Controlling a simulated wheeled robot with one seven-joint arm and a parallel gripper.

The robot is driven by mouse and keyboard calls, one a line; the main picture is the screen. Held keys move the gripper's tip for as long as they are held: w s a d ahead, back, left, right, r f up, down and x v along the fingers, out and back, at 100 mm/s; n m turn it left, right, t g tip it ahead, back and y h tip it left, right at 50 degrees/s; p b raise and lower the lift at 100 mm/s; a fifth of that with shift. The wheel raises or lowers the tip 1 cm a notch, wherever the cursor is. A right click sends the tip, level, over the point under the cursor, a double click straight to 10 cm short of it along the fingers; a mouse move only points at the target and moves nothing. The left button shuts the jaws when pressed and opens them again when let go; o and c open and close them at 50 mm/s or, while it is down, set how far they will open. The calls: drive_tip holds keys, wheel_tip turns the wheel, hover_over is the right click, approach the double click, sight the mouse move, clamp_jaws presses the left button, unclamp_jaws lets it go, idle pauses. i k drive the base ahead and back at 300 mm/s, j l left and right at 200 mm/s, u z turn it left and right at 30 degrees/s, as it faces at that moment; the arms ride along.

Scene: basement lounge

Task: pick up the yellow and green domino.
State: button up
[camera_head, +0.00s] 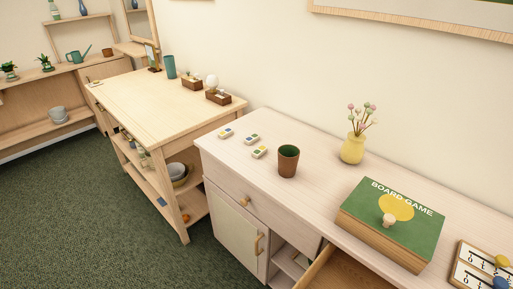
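Three small white dominoes with coloured marks lie flat near the left end of the pale cabinet top. One domino (226,132) is nearest the left edge, another domino (251,139) lies to its right, and the third domino (260,152) is closer to the front, left of the brown cup. The front one shows yellow and what looks like green. The left one seems to have yellow and blue, but the marks are too small to be sure. My gripper is not in view.
The brown cup (288,161) stands just right of the dominoes on the cabinet top (318,185). A yellow vase (353,148) with flowers and a green board game box (400,220) are further right. A drawer (345,270) is open below. A wooden table (150,105) adjoins at left.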

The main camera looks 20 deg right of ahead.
sight(262, 150)
drive_tip(key=i+j, duration=0.25)
drive_tip(key=i+j+z, duration=0.1)
drive_tip(key=i+j, duration=0.15)
drive_tip(key=j, duration=0.15)
drive_tip(key=i+j, duration=0.2)
drive_tip(key=j, duration=0.15)
drive_tip(key=i+j+z, duration=0.1)
drive_tip(key=i+j, duration=0.35)
drive_tip(key=j, duration=0.3)
drive_tip(key=i+j, duration=0.25)
drive_tip(key=i+j+z, duration=0.1)
drive_tip(key=j, duration=0.35)
drive_tip(key=i+j, duration=0.3)
drive_tip(key=j+z, duration=0.05)
drive_tip(key=j, duration=0.05)
